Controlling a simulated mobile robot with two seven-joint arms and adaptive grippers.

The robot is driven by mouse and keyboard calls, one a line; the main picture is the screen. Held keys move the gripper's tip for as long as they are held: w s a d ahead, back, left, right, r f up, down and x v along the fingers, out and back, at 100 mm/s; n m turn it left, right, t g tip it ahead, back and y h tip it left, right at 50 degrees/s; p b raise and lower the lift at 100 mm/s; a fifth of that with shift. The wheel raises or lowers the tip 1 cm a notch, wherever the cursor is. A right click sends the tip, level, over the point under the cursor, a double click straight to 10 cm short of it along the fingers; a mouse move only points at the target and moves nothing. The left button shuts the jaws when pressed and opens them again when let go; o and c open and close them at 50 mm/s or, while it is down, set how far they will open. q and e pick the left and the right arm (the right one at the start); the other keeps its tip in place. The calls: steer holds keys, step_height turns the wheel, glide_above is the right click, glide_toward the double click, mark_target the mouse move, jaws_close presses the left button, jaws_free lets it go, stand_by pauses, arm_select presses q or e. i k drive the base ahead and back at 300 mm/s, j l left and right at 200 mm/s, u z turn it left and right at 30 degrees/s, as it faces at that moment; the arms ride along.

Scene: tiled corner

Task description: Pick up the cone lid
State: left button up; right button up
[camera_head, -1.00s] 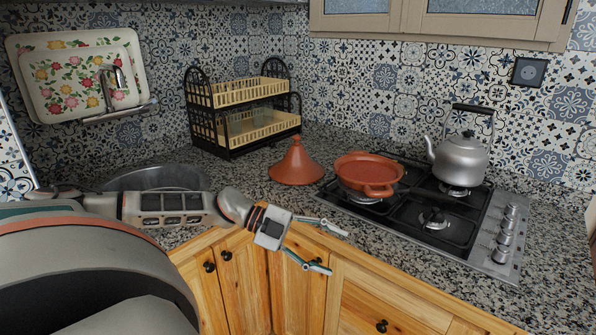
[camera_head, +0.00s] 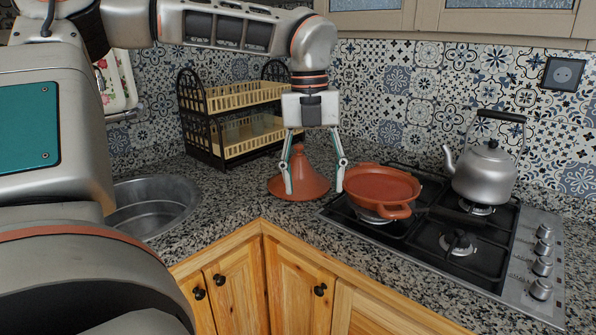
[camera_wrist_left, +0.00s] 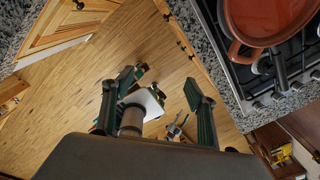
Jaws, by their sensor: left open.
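The cone lid (camera_head: 312,177), a terracotta cone with a wide round rim, stands upright on the granite counter in the head view. My left gripper (camera_head: 314,188) points down at it and is open and empty. One finger crosses in front of the lid's left part; the other is by its right edge. I cannot tell the exact depth gap or whether a finger touches the lid. The gripper's body hides the space above the lid's tip. In the left wrist view the open fingers (camera_wrist_left: 155,110) show over the wooden floor, and the lid is out of sight.
A terracotta pan (camera_head: 381,188) sits on the stove (camera_head: 412,234) just right of the lid. A metal kettle (camera_head: 485,174) stands on a back burner. A dish rack (camera_head: 230,130) is behind on the left, and a round sink (camera_head: 150,205) is at left. Counter in front of the lid is clear.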

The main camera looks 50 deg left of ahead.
mark_target(308, 184)
steer(key=i+j, duration=0.2)
steer(key=j, duration=0.15)
steer(key=i+j, duration=0.15)
steer(key=j, duration=0.2)
steer(key=i+j, duration=0.2)
steer(key=j, duration=0.15)
steer(key=i+j, duration=0.15)
steer(key=j, duration=0.15)
